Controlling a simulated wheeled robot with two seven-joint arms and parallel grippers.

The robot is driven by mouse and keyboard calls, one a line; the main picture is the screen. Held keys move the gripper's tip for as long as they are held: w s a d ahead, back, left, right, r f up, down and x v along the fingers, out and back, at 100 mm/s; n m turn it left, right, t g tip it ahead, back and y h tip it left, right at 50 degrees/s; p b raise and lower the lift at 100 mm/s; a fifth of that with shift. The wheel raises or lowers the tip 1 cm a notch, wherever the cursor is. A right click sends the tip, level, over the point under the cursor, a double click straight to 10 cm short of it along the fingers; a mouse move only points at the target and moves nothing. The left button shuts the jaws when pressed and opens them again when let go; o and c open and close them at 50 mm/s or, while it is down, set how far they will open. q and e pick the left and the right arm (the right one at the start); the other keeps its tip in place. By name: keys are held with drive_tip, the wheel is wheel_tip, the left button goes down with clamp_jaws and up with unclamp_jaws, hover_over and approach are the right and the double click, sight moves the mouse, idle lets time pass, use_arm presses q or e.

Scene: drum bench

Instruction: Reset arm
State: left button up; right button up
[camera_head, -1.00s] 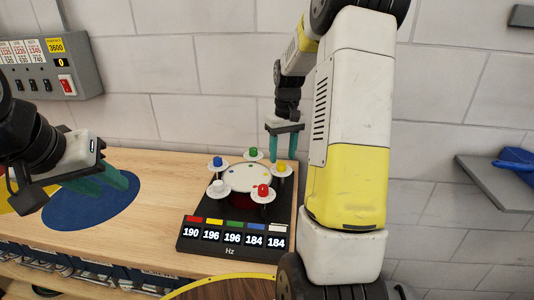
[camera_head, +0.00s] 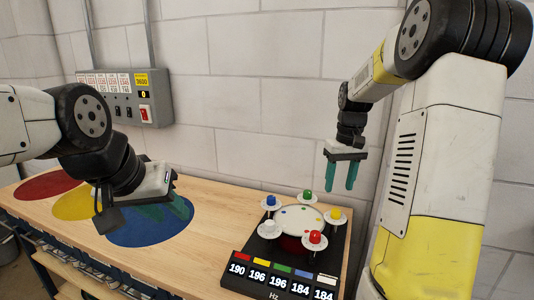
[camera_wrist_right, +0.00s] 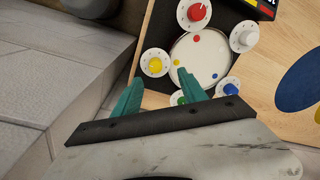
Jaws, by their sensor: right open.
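My right gripper (camera_head: 341,174) is open and empty, held above the back right of the drum unit; its green fingers (camera_wrist_right: 160,92) also show apart in the right wrist view. My left gripper (camera_head: 183,207) hovers over the blue disc (camera_head: 140,232) on the bench; its green fingers overlap in the picture, so I cannot tell their spread. The drum (camera_head: 299,220) stands on a black base (camera_head: 240,270), ringed by dials with blue, green, yellow, red and white knobs. The number strip reads 190, 196, 196, 184, 184 Hz.
The wooden bench (camera_head: 205,225) also bears a yellow disc (camera_head: 75,203) and a red disc (camera_head: 45,186). A grey control box (camera_head: 155,108) with a red switch hangs on the wall. The bench is clear between the blue disc and the drum base.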

drive_tip(key=s+a+r+t, duration=0.3)
drive_tip(key=s+a, duration=0.3)
drive_tip(key=s, duration=0.4)
drive_tip(key=s+a+r+t+y, duration=0.1)
drive_tip(key=s+a+r, duration=0.4)
drive_tip(key=s, duration=0.6)
drive_tip(key=shift+s+a+m+t+y, duration=0.2)
drive_tip(key=shift+a+m+t+y, duration=0.15)
drive_tip(key=shift+a+t, duration=0.55)
drive_tip(key=shift+d, duration=0.1)
